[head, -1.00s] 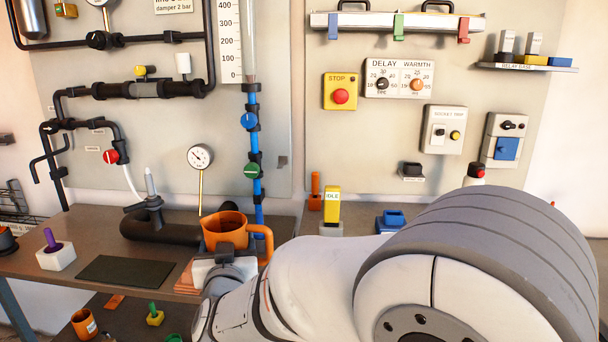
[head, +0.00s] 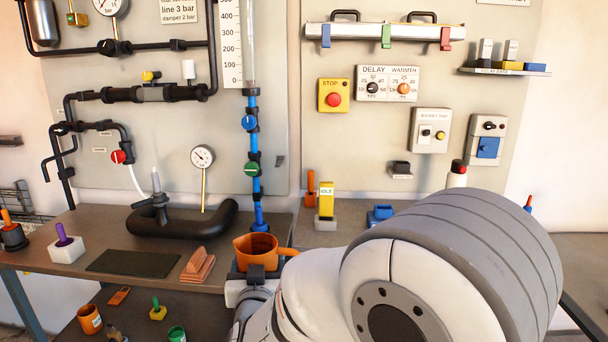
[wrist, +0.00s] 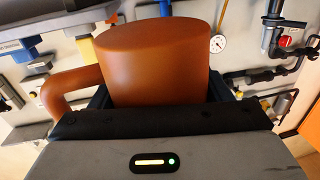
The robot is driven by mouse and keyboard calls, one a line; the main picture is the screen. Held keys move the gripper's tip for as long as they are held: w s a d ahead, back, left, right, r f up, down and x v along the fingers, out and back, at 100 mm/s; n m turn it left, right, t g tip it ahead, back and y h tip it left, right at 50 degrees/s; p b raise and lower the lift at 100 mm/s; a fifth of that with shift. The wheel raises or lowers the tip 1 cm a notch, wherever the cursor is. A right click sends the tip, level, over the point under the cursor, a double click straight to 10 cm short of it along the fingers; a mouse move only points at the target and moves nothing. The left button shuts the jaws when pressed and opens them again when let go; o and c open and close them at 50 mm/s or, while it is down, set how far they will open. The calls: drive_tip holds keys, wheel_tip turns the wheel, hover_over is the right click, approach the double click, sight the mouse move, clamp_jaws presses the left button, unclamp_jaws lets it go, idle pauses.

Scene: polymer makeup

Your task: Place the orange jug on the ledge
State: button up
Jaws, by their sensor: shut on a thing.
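The orange jug (head: 256,250) is upright in the head view, in front of the bench's right part, with its handle to the right. My gripper (head: 262,274) is shut on it from the near side. In the wrist view, the jug (wrist: 155,65) fills the middle between the dark fingers of my gripper (wrist: 158,100); its flat base shows at the top and its handle is to the left. A narrow grey shelf (head: 500,72) on the right panel carries small relay blocks; I cannot tell if it is the ledge. The jug's height above the bench is unclear.
The bench (head: 110,235) carries a black pipe (head: 185,222), a dark mat (head: 135,261), a white block (head: 66,250) with a purple peg and terracotta pieces (head: 198,266). A blue vertical pipe (head: 255,180) stands behind the jug. My arm hides much of the right bench.

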drive_tip(key=w+d+f+m+h, duration=0.25)
drive_tip(key=d+f, duration=0.55)
drive_tip(key=d, duration=0.4)
drive_tip(key=w+d+f+m+h, duration=0.2)
drive_tip(key=w+d+f+h, duration=0.15)
drive_tip(key=d+f, duration=0.6)
drive_tip(key=d+r+p, duration=0.3)
drive_tip(key=r+p, duration=0.9)
drive_tip(key=r, duration=0.2)
wheel_tip(320, 180, down, 10)
drive_tip(key=s+n+y, duration=0.3)
drive_tip(key=y, duration=0.1)
drive_tip(key=shift+r+n, duration=0.25)
drive_tip(key=shift+n, duration=0.1)
